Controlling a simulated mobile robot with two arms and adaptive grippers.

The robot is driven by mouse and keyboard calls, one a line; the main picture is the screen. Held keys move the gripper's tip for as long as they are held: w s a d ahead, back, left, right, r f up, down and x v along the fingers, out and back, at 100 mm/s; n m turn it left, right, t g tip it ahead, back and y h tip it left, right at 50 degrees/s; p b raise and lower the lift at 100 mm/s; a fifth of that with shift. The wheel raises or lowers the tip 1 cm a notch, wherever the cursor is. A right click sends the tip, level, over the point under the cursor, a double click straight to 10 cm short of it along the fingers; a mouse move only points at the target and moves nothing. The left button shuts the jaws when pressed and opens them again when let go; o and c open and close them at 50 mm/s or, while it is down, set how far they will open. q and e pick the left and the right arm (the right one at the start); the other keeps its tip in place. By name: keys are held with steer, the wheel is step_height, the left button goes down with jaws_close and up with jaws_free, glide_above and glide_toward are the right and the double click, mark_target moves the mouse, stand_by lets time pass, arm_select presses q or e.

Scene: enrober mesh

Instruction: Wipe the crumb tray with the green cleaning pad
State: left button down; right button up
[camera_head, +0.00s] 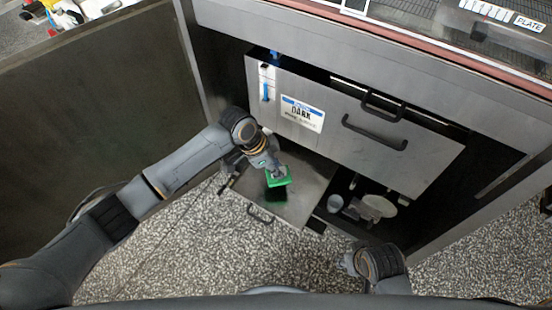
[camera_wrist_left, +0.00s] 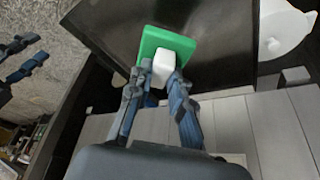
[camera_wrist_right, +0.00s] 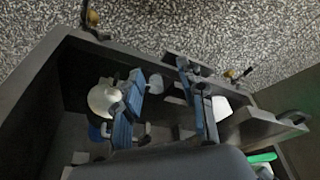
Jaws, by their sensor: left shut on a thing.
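The green cleaning pad (camera_head: 278,176) has a white block grip (camera_wrist_left: 164,67) on its back. My left gripper (camera_head: 277,168) is shut on that grip, with a finger on each side in the left wrist view. The crumb tray (camera_head: 313,174) is a flat grey sheet with a front handle, pulled out low under the machine. The pad is over the tray, with a dark patch beside and below it; I cannot tell whether it touches. A green edge (camera_wrist_right: 262,158) shows in the right wrist view. My right gripper (camera_wrist_right: 160,76) is open and empty, fingers apart.
A grey panel labelled DARK (camera_head: 315,121) with black handles overhangs the tray. Right of the tray, a dark recess holds a white round item (camera_head: 378,206) and a small cup (camera_head: 335,203). Speckled floor (camera_head: 180,255) lies clear in front.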

arm_select(q)
steer(key=shift+r+p, duration=0.95)
steer(key=shift+p, duration=0.05)
steer(key=shift+r+p, duration=0.6)
steer(key=shift+p, duration=0.1)
arm_select(e)
steer(key=s+f, duration=0.3)
steer(key=f, duration=0.8)
steer(key=shift+s+f+g, duration=0.2)
steer(key=shift+s+g, duration=0.1)
steer(key=shift+g, duration=0.1)
